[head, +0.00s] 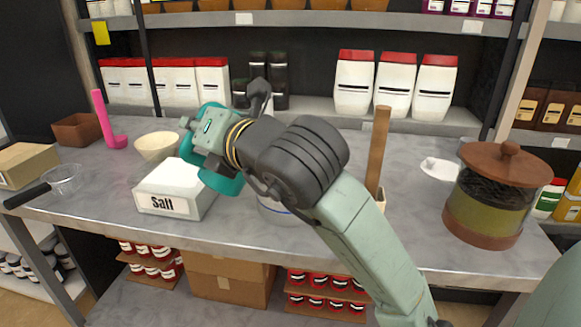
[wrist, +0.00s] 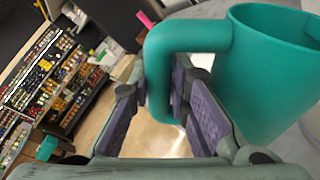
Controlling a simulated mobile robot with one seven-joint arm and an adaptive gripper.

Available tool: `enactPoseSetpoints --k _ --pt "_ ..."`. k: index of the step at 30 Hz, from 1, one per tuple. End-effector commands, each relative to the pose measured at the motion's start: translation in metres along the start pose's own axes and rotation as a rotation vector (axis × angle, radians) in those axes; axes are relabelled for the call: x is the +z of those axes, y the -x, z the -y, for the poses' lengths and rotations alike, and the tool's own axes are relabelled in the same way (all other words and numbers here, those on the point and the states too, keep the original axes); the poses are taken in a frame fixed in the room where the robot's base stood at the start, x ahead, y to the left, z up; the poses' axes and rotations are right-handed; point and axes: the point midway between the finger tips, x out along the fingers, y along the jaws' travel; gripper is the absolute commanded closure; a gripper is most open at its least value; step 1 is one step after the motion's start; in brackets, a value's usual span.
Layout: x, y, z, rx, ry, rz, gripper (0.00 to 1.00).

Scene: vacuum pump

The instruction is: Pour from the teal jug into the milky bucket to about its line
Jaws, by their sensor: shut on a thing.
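The teal jug (head: 224,184) is in the middle left of the head view, mostly hidden behind my gripper (head: 192,135). In the wrist view, the jug's body (wrist: 265,75) fills the right side, and its handle (wrist: 158,75) passes between the pads of my gripper (wrist: 165,105), which is shut on it. The jug's contents cannot be seen. The milky bucket (head: 272,207) stands on the counter behind my arm. Only a pale lower part with a blue line shows; its opening and fill are hidden.
A white box marked Salt (head: 172,203) sits close below the jug. A cream bowl (head: 157,146), pink ladle (head: 113,135) and strainer (head: 62,180) are to the left. A wooden-lidded jar (head: 490,205) stands right. A wooden stick (head: 378,150) rises beside my arm.

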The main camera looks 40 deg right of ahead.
Motion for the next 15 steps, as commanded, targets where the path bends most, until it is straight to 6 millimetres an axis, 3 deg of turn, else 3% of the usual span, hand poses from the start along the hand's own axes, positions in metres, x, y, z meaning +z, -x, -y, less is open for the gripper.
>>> enactPoseSetpoints --k 3,15 --pt "-0.021 -0.004 0.006 -0.010 0.074 0.004 1.00" --pt "-0.071 -0.014 0.018 -0.049 0.261 0.005 1.00"
